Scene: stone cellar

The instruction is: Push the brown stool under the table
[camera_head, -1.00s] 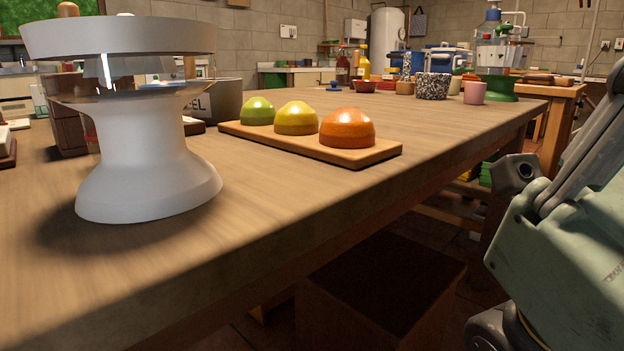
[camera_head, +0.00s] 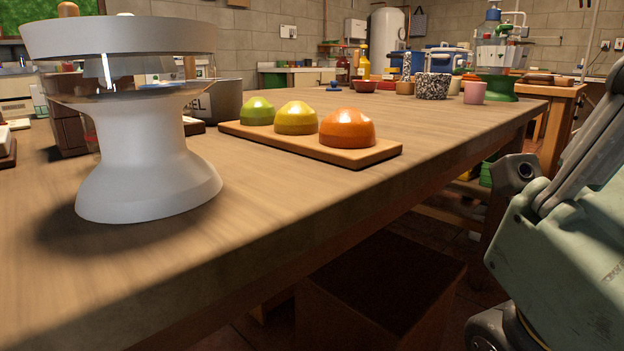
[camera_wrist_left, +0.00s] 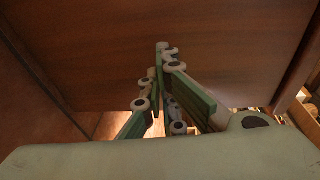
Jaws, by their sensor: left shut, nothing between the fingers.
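The brown stool (camera_head: 385,280), a dark boxy shape, stands in shadow beneath the near edge of the wooden table (camera_head: 440,142). The tabletop hides part of it, and its lower end is cut off by the frame. My left gripper shows only in the left wrist view (camera_wrist_left: 162,52), with its green-padded fingers shut together and empty. A broad reddish-brown wooden surface (camera_wrist_left: 95,45) fills the view ahead of the fingertips; I cannot tell whether they touch it, nor whether it is the stool or the table. My right gripper is not in view.
On the table are a white pedestal with a glass part (camera_head: 150,165), a wooden board (camera_head: 355,157) with three coloured domes, a speckled pot (camera_head: 432,86) and a pink cup (camera_head: 474,93). My right arm is at the right edge, beside the table.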

